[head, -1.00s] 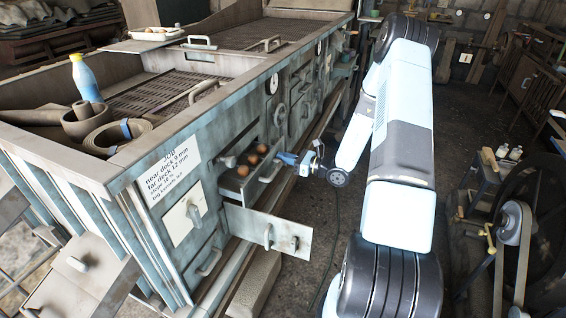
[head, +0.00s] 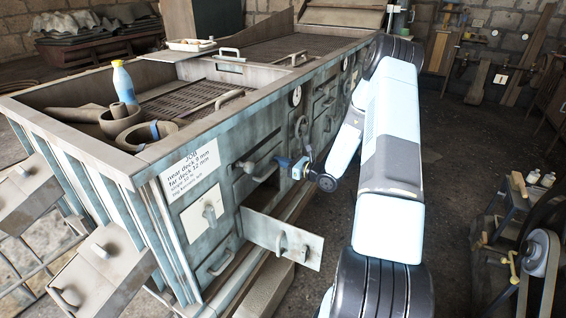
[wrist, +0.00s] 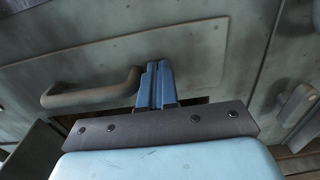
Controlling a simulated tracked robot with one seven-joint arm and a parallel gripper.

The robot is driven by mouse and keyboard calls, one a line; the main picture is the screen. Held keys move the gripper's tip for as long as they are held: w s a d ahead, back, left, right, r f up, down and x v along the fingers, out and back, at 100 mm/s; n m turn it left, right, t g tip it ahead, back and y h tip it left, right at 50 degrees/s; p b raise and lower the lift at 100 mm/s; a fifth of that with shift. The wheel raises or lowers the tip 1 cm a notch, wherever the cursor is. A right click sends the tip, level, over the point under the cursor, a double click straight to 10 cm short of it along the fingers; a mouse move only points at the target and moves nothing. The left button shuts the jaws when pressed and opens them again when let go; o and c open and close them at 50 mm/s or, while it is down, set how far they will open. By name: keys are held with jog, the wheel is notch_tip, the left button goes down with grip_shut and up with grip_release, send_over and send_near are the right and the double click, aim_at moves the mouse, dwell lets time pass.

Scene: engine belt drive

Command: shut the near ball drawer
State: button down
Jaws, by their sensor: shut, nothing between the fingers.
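The near ball drawer (wrist: 195,55) has a weathered grey-green front that fills the upper wrist view. Its bar handle (wrist: 90,92) is left of my gripper (wrist: 157,68). The blue fingers are together and empty, with their tips at the drawer front by the handle's right end; whether they touch it I cannot tell. The front looks almost level with the machine face, but a dark gap shows below it. In the head view, my gripper (head: 285,163) is at the machine's side, partly covering the drawer. No balls show now.
A panel with two handles (head: 283,240) stands out from the machine below and nearer than my gripper.

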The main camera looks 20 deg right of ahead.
jog(key=shift+w+a+r, duration=0.2)
jog(key=shift+w+a, duration=0.05)
jog(key=shift+a, duration=0.15)
jog(key=v, duration=1.5)
jog(key=s+a+r+n+g, duration=0.6)
jog(key=a+r+n, duration=0.2)
jog(key=r, duration=0.2)
jog(key=s+a+r+n+g, duration=0.6)
jog(key=a+r+n+g, duration=0.15)
jog(key=a+r, duration=0.2)
jog(key=s+d+r+n+t+h, duration=0.1)
jog(key=s+r+n+t+h, duration=0.1)
jog(key=s+r+n+h, duration=0.3)
jog(key=s+r+n+t+h, duration=0.3)
jog(key=s+r+n+h, duration=0.3)
jog(key=s+r, duration=0.4)
jog(key=shift+s+d+n+h, duration=0.35)
jog(key=shift+s+n, duration=0.4)
jog(key=shift+s, duration=1.2)
